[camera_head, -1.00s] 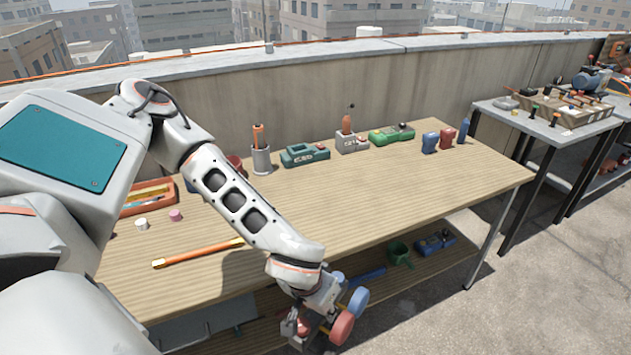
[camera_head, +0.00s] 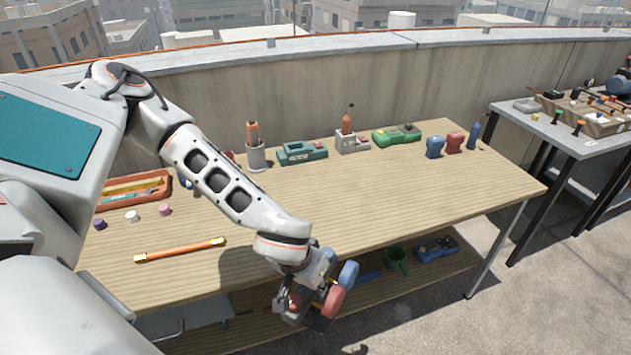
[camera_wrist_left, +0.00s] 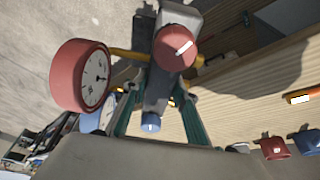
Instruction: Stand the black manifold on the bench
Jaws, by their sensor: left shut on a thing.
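The black manifold (camera_head: 321,318) hangs in front of the bench's front edge, off the bench top. It carries a red gauge (camera_head: 334,301) and a blue gauge (camera_head: 347,273). My left gripper (camera_head: 303,296) is shut on it and partly hides it. In the left wrist view the manifold's dark body (camera_wrist_left: 158,85) lies between the teal fingers (camera_wrist_left: 160,108), with a red knob (camera_wrist_left: 175,47) and the red gauge (camera_wrist_left: 80,76) facing the camera. The wooden bench (camera_head: 400,195) has a wide bare top. My right gripper is in neither view.
An orange tray (camera_head: 135,188) and small caps are at the left. A grey cup (camera_head: 256,157), a teal device (camera_head: 302,152) and several other items line the back. The middle and right front are clear.

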